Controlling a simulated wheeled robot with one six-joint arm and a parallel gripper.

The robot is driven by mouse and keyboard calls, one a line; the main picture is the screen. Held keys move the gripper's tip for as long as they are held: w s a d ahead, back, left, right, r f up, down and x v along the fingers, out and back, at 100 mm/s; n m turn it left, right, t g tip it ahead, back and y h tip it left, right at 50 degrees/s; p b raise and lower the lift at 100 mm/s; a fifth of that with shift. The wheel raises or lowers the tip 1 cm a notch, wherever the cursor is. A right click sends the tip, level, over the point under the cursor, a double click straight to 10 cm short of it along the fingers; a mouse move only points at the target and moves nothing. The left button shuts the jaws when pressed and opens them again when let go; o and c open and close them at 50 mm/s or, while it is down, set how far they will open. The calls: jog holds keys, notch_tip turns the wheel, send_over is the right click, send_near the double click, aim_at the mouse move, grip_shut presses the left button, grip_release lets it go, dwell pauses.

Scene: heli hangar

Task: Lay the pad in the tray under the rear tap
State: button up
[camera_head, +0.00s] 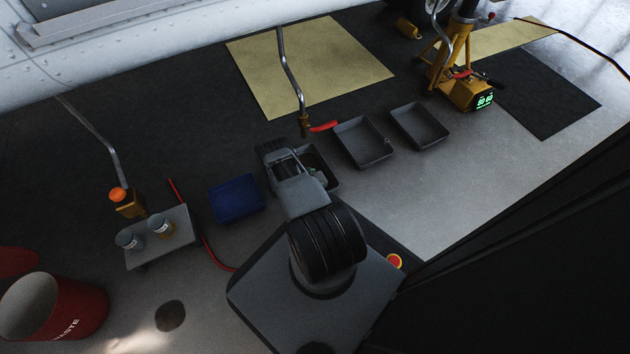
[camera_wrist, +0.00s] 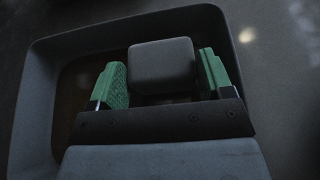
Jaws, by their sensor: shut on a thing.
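My gripper (camera_wrist: 162,75) has green fingers shut on a dark grey, rounded block that looks like the pad (camera_wrist: 165,62). In the wrist view the block and fingers appear within the rim of a dark grey tray (camera_wrist: 45,100). I cannot tell whether the block touches the tray floor. In the head view my arm covers the left part of this tray (camera_head: 333,182), and the pad cannot be made out there. A tap with a red handle (camera_head: 322,126) on a bent pipe stands just behind this tray.
Two more dark trays, one nearer (camera_head: 378,158) and one farther (camera_head: 420,125), lie to the right. A blue tray (camera_head: 237,197) lies left. A low stand (camera_head: 160,237) with two cans, a red waste bin (camera_head: 60,305) and a yellow jack (camera_head: 470,92) stand around.

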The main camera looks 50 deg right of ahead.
jog(key=o, duration=0.9)
jog(key=shift+f, duration=0.1)
